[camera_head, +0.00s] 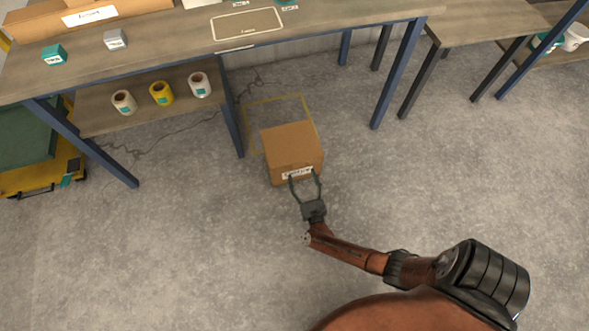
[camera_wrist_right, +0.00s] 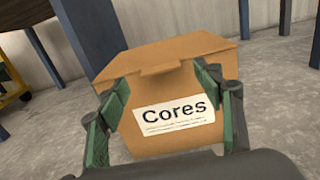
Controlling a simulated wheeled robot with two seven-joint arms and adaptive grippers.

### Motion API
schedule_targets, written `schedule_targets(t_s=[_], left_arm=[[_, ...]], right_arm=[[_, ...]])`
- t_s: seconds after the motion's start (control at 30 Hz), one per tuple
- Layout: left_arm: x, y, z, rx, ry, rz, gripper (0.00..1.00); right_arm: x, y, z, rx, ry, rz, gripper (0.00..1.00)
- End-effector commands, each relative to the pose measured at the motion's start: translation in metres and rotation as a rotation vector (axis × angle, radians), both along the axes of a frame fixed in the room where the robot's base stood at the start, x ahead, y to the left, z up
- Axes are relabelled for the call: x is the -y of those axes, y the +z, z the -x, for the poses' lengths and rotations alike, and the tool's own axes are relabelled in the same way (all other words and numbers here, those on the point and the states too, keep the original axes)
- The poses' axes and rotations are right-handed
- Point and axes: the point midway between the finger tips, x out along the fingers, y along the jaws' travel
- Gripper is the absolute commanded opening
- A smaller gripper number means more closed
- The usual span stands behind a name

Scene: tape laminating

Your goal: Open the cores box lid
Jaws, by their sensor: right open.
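The cores box (camera_head: 292,146) is a brown cardboard box on the floor, in front of the table and partly over a yellow floor outline. Its lid looks closed from above. In the right wrist view the box (camera_wrist_right: 165,142) shows a white "Cores" label (camera_wrist_right: 174,116) on its front, and the lid (camera_wrist_right: 165,58) has a small front flap. My right gripper (camera_head: 304,176) is open at the front face of the box, with its fingers (camera_wrist_right: 158,82) on both sides of the label. I cannot tell whether they touch the cardboard. My left gripper is not in view.
A table (camera_head: 160,42) with blue legs stands behind the box. Its lower shelf (camera_head: 140,112) holds a few tape rolls (camera_head: 161,93). A table leg (camera_head: 231,120) stands close to the left of the box. The floor (camera_head: 420,180) to the right is clear.

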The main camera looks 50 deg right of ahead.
Motion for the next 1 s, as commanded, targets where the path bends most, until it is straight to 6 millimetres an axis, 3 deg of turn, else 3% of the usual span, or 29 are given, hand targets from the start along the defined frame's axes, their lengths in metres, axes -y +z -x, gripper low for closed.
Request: schedule_targets(t_s=[0.23, 0.63, 1.0], left_arm=[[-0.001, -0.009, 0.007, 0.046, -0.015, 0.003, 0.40], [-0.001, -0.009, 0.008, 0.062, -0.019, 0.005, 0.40], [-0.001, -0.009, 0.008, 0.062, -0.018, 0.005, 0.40]], right_arm=[[0.017, -0.003, -0.027, -0.004, 0.003, 0.003, 0.61], [0.021, -0.001, -0.034, -0.005, 0.002, 0.002, 0.60], [0.020, -0.002, -0.033, -0.005, 0.003, 0.002, 0.35]])
